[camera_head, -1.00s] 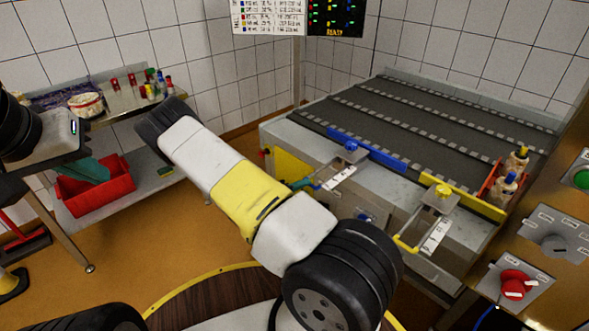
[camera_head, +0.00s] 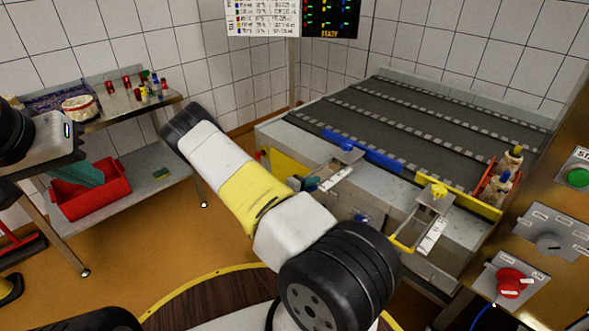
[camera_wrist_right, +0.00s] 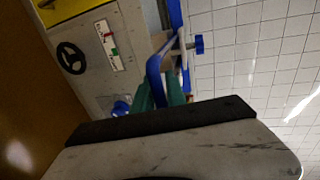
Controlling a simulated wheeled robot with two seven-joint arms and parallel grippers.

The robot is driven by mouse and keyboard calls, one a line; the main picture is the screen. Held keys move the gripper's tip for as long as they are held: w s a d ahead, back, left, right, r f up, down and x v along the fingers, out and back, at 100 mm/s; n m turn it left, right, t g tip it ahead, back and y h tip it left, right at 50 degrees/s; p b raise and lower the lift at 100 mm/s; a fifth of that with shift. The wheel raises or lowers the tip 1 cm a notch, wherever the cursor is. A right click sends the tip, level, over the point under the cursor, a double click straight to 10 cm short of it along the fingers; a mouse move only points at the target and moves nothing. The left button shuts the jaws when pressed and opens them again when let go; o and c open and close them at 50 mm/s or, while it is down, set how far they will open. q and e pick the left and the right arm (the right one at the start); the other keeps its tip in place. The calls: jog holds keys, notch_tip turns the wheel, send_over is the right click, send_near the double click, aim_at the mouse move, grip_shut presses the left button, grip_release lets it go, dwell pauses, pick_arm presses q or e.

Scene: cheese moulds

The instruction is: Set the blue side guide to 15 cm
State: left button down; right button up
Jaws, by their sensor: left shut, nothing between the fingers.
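The blue side guide (camera_head: 375,157) lies along the near edge of the dark conveyor. Its clamp knob (camera_head: 347,147) shows in the head view and also in the right wrist view (camera_wrist_right: 198,45). A pale scale plate (camera_head: 334,178) lies below the guide; its marks are too small to read. My right gripper (camera_head: 312,183) has teal fingers at the guide's blue handle. In the right wrist view, the blue handle (camera_wrist_right: 154,68) runs between the fingers (camera_wrist_right: 160,95); whether they press on it is unclear. My left gripper (camera_head: 80,172) is shut and empty, in front of the red crate.
The control panel with a red knob (camera_head: 511,282) is at far right. A red crate (camera_head: 95,203) sits on the left trolley's lower shelf.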

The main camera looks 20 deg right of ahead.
grip_shut()
dwell(1.1)
jog(key=x, duration=0.3)
jog(key=r+x, duration=0.1)
jog(key=x, duration=0.3)
jog(key=r+x, duration=0.1)
jog(key=x, duration=0.3)
jog(key=shift+w+d+r, duration=0.15)
jog(key=shift+w+d, duration=0.05)
jog(key=shift+d, duration=0.15)
jog(key=o, duration=0.5)
grip_release()
jog(key=v, duration=0.8)
